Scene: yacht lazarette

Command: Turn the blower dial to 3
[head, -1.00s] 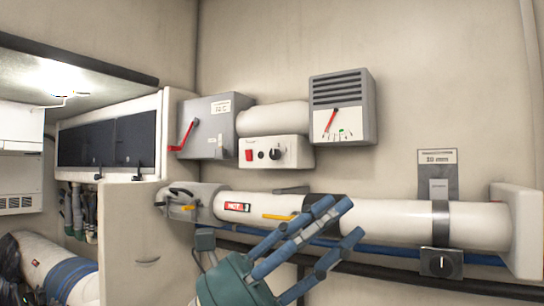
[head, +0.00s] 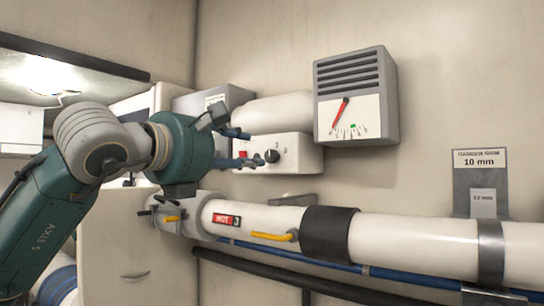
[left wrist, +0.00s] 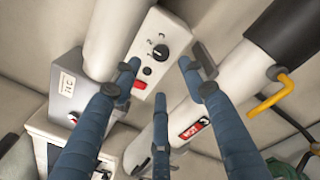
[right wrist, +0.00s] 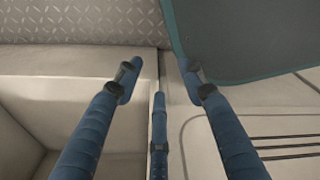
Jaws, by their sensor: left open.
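The blower dial (head: 272,156) is a small black knob on a white control panel (head: 300,152) on the wall. In the left wrist view the dial (left wrist: 161,51) has a light pointer mark and small numerals around it; I cannot tell its setting surely. A red switch (left wrist: 139,85) and a small black button (left wrist: 147,71) are beside it. My left gripper (head: 251,148) is in front of the panel, its fingers spread and empty, pointing at the dial. The dial appears just beyond its fingertips, apparently untouched. My right gripper (right wrist: 160,78) is open and empty, away from the panel.
A vented gauge box (head: 355,95) with a red needle is right of the panel. A grey box (left wrist: 67,98) and a white cylinder (head: 270,112) adjoin it. Below runs a white pipe (head: 410,238) with a yellow lever (head: 272,236) and a HOT label (head: 226,220).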

